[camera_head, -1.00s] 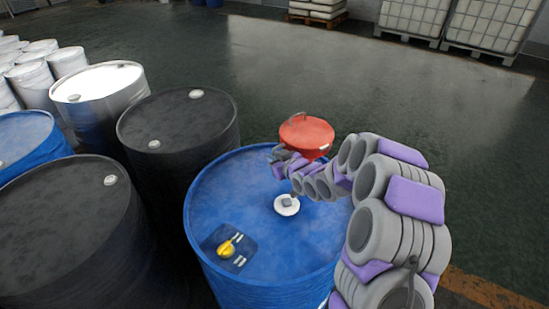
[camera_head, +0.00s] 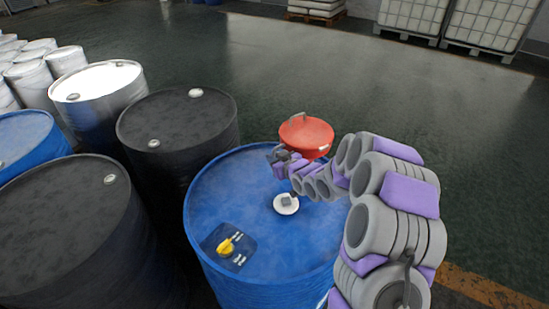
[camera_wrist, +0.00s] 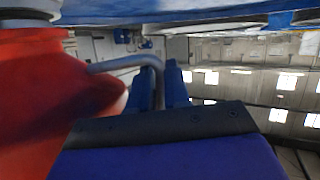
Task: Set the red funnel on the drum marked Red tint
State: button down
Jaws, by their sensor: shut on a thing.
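The red funnel (camera_head: 306,137) is at the far right rim of a blue drum (camera_head: 215,205) in the head view. It also fills the left of the wrist view (camera_wrist: 45,110). My gripper (camera_head: 281,156) is beside the funnel's near left side. In the wrist view my gripper's fingers (camera_wrist: 162,80) are shut on the funnel's bent grey handle (camera_wrist: 128,62). I cannot tell whether the funnel touches the drum. No Red tint marking is readable on any drum.
Black drums (camera_head: 180,122) (camera_head: 60,220) stand close on the left, a white-topped drum (camera_head: 98,82) behind. Open floor (camera_head: 400,100) lies beyond and right.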

jog(key=shift+f, duration=0.6)
jog(key=c, duration=1)
grip_release()
jog(key=shift+f, duration=0.1)
jog(key=p+v, duration=0.3)
jog(key=v, duration=1.4)
jog(key=shift+s+p, duration=0.2)
jog(key=shift+p, duration=0.1)
jog(key=shift+p, duration=0.35)
jog(key=shift+r+p, duration=1.8)
jog(key=shift+r, duration=0.7)
jog(key=shift+p, duration=0.3)
